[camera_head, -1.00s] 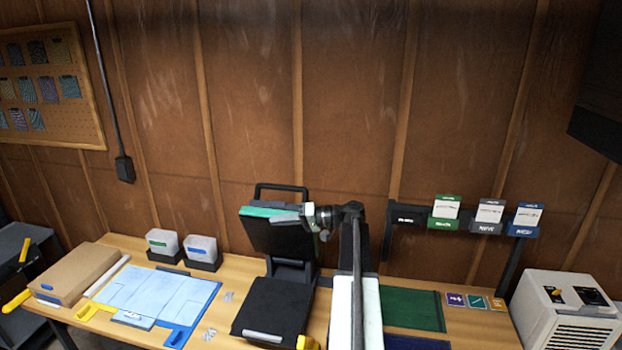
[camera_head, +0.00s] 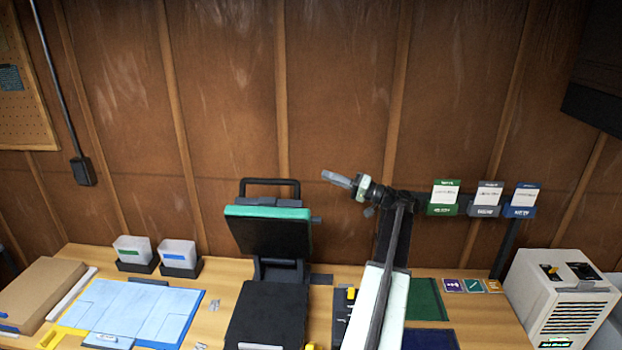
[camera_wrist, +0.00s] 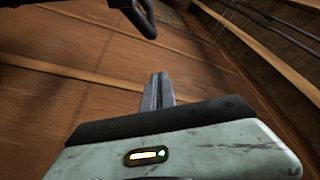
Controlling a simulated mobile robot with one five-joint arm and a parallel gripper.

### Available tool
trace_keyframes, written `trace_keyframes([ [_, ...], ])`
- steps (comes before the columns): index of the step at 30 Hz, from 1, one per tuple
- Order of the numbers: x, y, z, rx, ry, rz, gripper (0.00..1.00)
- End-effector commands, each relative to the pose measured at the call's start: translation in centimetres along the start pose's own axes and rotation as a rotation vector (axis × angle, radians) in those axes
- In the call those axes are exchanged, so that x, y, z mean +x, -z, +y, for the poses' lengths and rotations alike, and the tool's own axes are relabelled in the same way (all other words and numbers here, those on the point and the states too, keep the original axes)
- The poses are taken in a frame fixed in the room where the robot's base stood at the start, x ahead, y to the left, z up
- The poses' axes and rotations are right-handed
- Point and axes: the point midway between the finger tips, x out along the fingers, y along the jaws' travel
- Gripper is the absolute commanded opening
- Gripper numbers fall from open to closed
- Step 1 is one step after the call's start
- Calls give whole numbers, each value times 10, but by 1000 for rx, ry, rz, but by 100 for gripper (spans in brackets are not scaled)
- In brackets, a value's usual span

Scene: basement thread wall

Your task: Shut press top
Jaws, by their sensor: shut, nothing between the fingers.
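The press top (camera_head: 268,231) is a black lid with a teal edge and a black loop handle (camera_head: 269,183) above it. It stands raised, tilted back over the black press base (camera_head: 266,318) on the bench. My gripper (camera_head: 335,177) is shut and empty, in the air to the right of the handle and apart from it. In the wrist view my closed fingers (camera_wrist: 158,92) point at the wood wall. Part of a dark bar, seemingly the handle (camera_wrist: 138,18), shows at the top left there.
A blue board (camera_head: 135,310), two small bins (camera_head: 179,256) and a cardboard box (camera_head: 38,290) lie left of the press. A card rack (camera_head: 487,205) and a beige machine (camera_head: 562,290) stand on the right. The air around my gripper is clear.

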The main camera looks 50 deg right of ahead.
Motion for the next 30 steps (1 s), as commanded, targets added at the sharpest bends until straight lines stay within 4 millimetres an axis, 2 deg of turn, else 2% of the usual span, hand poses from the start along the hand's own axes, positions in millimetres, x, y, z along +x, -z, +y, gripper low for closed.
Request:
trace_keyframes([
  [13,94,4,2,2,-5,-2,0],
  [15,86,-15,5,1,-5,2,0],
  [19,78,-31,3,-1,-4,3,0],
  [23,77,-36,2,0,-5,2,0],
  [30,80,-33,6,3,-9,1,0],
])
